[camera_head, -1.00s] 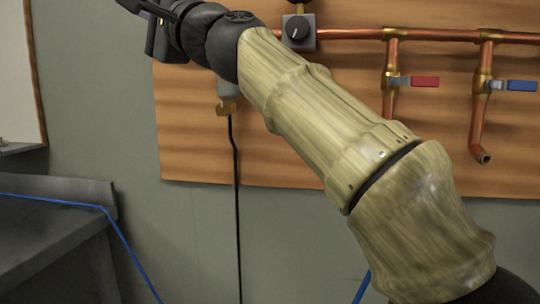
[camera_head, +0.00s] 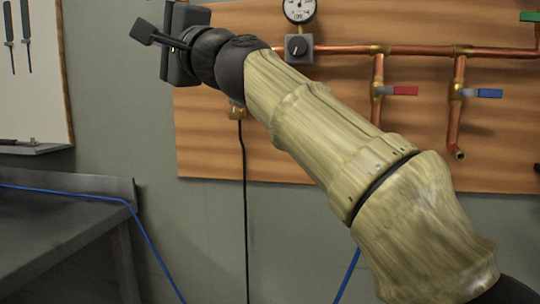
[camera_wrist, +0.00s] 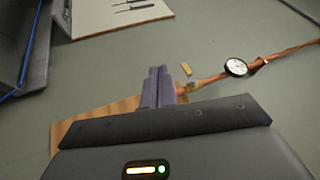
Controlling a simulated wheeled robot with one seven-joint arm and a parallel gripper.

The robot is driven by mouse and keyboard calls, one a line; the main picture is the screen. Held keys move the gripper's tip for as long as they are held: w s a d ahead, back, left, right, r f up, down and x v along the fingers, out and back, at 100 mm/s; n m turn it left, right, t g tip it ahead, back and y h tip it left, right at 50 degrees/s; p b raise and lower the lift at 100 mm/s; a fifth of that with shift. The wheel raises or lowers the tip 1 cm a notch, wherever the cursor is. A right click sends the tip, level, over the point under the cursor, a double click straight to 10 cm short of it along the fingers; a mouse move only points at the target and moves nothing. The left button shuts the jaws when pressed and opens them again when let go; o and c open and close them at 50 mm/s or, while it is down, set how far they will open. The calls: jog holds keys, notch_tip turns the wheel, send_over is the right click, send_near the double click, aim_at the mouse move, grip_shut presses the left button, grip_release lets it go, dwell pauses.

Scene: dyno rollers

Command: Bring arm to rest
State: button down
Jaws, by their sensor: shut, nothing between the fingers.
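My arm (camera_head: 335,135) reaches from the lower right to the upper left in the head view, in front of a wooden wall panel. My gripper is at its far end, dark and partly hidden behind the wrist in the head view. In the wrist view my gripper (camera_wrist: 158,72) shows its two grey fingers together, with nothing held. The fingers appear in front of the wall and the panel, and no contact shows.
A grey bench (camera_head: 60,235) with a blue cable stands at left. A tool board (camera_head: 35,70) hangs above.

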jog(key=w+d+f+n+h+p, duration=0.1)
jog(key=w+d+f+h, duration=0.15)
jog(key=f, duration=0.65)
jog(key=w+d+f+g+h, duration=0.1)
jog(key=w+d+f+h, duration=0.2)
jog(key=f, duration=0.5)
jog(key=w+d+f+n+h+p, duration=0.1)
jog(key=w+f+h, duration=0.3)
jog(key=f, duration=0.5)
jog(key=s+d+f+n+g+h+p, duration=0.1)
jog(key=d+f+g+h, duration=0.1)
jog(key=d+f, duration=0.45)
jog(key=s+d+f+g+h+p, duration=0.15)
jog(key=d+f, duration=0.25)
jog(key=f, duration=0.6)
jog(key=s+d+f+n+g+h+p, duration=0.1)
jog(key=s+d+f+n+g+h, duration=0.35)
jog(key=s+d+f, duration=1.3)
notch_tip(320, 180, up, 36)
jog(key=s+m+g+p, duration=0.1)
jog(key=s+p, duration=0.1)
jog(key=p, duration=3.6)
jog(key=shift+a, duration=0.4)
jog(key=shift+w, duration=0.15)
